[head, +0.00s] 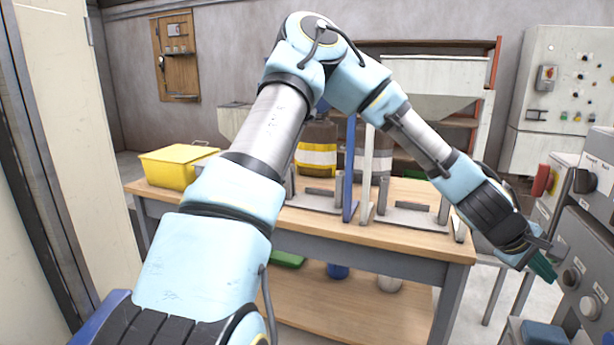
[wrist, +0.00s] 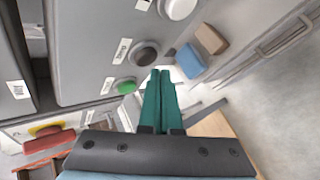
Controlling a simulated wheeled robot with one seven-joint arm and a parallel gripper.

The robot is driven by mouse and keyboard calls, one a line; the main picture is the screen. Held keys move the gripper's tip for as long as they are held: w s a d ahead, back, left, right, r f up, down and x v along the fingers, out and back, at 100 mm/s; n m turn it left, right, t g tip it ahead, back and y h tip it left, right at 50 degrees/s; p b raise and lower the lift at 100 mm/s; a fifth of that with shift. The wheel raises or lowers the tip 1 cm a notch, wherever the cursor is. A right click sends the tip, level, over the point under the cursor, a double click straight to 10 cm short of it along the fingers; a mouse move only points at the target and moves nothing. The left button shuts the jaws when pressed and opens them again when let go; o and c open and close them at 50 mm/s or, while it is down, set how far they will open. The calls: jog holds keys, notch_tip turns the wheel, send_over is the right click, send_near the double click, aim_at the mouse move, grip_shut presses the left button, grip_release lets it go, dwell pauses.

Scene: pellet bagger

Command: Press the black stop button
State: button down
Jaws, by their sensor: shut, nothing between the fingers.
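The black stop button (wrist: 146,53) is a round dark button in a pale ring on the grey control panel (wrist: 85,50), seen in the wrist view. A green button (wrist: 126,87) sits beside it, and a white round button (wrist: 178,7) lies on its other side. My gripper (wrist: 160,72) is shut and empty, its teal fingers together. In the wrist view the fingertips appear just beside the black button; I cannot tell whether they touch the panel. In the head view my gripper (head: 549,276) is at the right, close to the panel front (head: 588,245).
A wooden-topped workbench (head: 450,240) stands left of my gripper, with a yellow bin (head: 170,167) on it. A red part (head: 541,181) and a black knob (head: 584,181) stick out above my gripper. A blue block (wrist: 191,61) and a brown block (wrist: 211,39) lie near the panel.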

jog(key=shift+d, duration=0.1)
dwell(0.4)
jog(key=shift+s+d, duration=0.15)
jog(key=shift+d, duration=0.2)
jog(key=shift+s+d, duration=0.15)
jog(key=shift+d, duration=0.15)
dwell(0.5)
jog(key=shift+a, duration=0.15)
jog(key=shift+w+a, duration=0.25)
jog(key=shift+a, duration=0.35)
jog(key=w+a, duration=0.2)
jog(key=a, duration=0.3)
jog(key=shift+a, duration=0.3)
jog(key=shift+w, duration=0.1)
